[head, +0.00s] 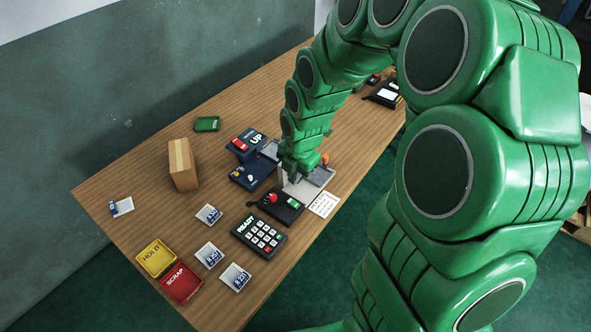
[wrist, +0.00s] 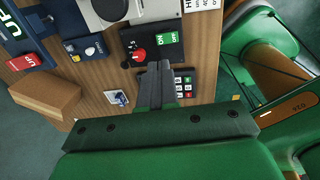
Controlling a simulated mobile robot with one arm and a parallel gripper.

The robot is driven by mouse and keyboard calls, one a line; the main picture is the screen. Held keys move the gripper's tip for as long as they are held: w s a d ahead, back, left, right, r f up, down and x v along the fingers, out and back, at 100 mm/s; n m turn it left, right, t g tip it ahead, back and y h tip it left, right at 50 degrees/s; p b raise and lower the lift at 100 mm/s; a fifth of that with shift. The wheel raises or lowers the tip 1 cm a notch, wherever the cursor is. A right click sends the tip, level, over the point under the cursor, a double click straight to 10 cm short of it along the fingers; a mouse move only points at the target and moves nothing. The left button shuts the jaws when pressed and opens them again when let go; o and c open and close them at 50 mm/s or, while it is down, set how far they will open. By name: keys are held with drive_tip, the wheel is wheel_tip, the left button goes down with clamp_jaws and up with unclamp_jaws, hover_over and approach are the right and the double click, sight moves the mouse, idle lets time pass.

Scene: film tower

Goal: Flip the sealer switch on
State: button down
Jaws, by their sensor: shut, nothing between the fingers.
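A black box (head: 283,207) with a red knob (head: 272,198) and a green label (head: 293,203) stands near the table's front edge; the box also shows in the wrist view (wrist: 130,39), its green label reading ON. Behind it is a pale grey device (head: 318,176), partly hidden by my gripper. I cannot read which unit is the sealer. My gripper (head: 293,178) is shut and empty, over the grey device in the head view. In the wrist view its closed fingers (wrist: 153,68) point toward the black box and cover part of it; contact cannot be told.
A keypad (head: 259,236) reading READY lies beside the black box. Blue units with a red lever (head: 239,144) and a pale knob (head: 250,175) stand behind. A cardboard box (head: 182,165), yellow HOLD (head: 156,258) and red SCRAP (head: 181,283) trays are left.

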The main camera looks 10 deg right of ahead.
sight(291, 201)
drive_tip(key=shift+w+a+f, duration=0.15)
drive_tip(key=shift+f, duration=1.45)
drive_tip(key=shift+w+a+f, duration=0.15)
drive_tip(key=shift+f, duration=1.5)
drive_tip(key=shift+w+a+f, duration=0.15)
drive_tip(key=shift+f, duration=1.45)
drive_tip(key=shift+w+a+f+g, duration=0.1)
drive_tip(key=shift+f+g, duration=0.1)
drive_tip(key=shift+g, duration=0.1)
drive_tip(key=shift+s+d+r, duration=0.15)
drive_tip(key=shift+s+d, duration=0.45)
drive_tip(key=shift+s, duration=0.05)
drive_tip(key=shift+r, duration=0.1)
wheel_tip(291, 201, up, 14)
drive_tip(key=s+d, duration=0.1)
drive_tip(key=shift+s+d, duration=0.15)
